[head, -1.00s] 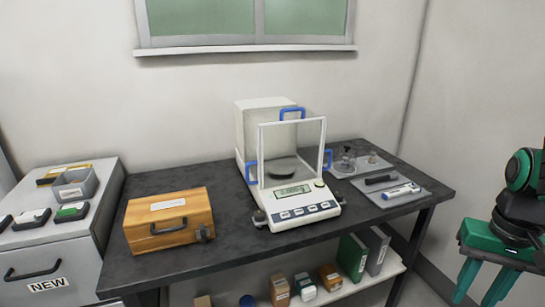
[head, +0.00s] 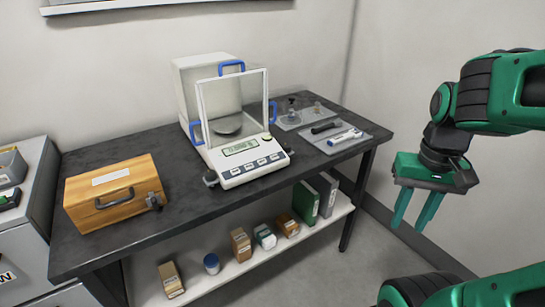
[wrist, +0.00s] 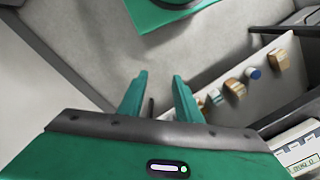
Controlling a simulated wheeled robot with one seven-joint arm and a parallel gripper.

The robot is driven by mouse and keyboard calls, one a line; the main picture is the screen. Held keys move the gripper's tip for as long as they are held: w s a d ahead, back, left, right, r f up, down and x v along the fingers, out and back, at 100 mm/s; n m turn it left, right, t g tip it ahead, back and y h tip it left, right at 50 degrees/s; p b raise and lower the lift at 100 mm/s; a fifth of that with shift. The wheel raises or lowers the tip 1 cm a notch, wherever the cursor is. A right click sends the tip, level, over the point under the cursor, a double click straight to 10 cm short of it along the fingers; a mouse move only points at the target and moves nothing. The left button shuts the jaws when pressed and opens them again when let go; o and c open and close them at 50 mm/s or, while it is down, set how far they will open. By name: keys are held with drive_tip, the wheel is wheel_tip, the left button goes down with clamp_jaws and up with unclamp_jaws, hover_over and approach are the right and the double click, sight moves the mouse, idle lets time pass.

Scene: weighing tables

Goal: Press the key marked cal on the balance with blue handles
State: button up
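The balance (head: 243,174) with blue handles stands on the dark table, with a glass draft shield and a weighing pan inside. Its front panel has a lit display (head: 241,147) and a row of several keys (head: 257,165); their markings are too small to read. In the wrist view a corner of the balance (wrist: 297,148) shows at the right edge. My gripper (head: 411,213) hangs in the air to the right of the table, well apart from the balance. Its two green fingers are spread and empty; they also show in the wrist view (wrist: 158,86).
A wooden case (head: 113,195) stands left of the balance. A grey mat (head: 345,147) with tools and a tray (head: 300,118) with small weights lie to its right. The lower shelf (head: 240,263) holds boxes and binders. A grey cabinet (head: 25,235) is at the far left.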

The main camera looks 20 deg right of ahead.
drive_tip(key=shift+c, duration=0.3)
clamp_jaws()
idle(1.5)
